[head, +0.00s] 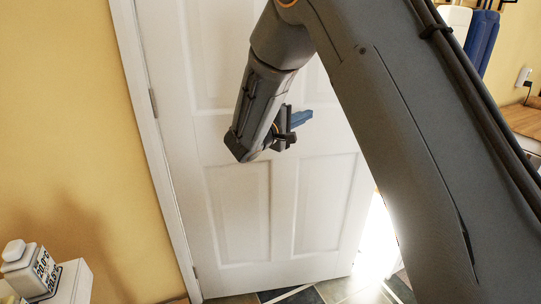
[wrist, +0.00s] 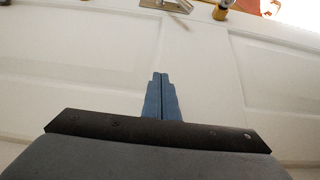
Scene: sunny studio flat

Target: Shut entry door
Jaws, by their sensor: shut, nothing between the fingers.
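The white panelled entry door (head: 235,210) fills the middle of the head view, with its hinge side at the left. Bright light shows past its right edge low down, so it stands ajar. In the wrist view the door (wrist: 90,75) spans the frame, with a metal handle plate (wrist: 172,5) and a brass-coloured knob (wrist: 222,8) at the top edge. My gripper (head: 305,117) is in front of the door, blue fingers together and empty. It also shows in the wrist view (wrist: 160,78), pointing at the door below the handle. I cannot tell whether the fingertips touch the door.
A yellow wall (head: 60,120) is left of the door frame. A white bottle-like container (head: 30,268) stands on a white surface at lower left. Blue and white items (head: 480,40) hang at upper right, above a wooden top (head: 522,120). Dark and light tiles (head: 310,295) cover the floor.

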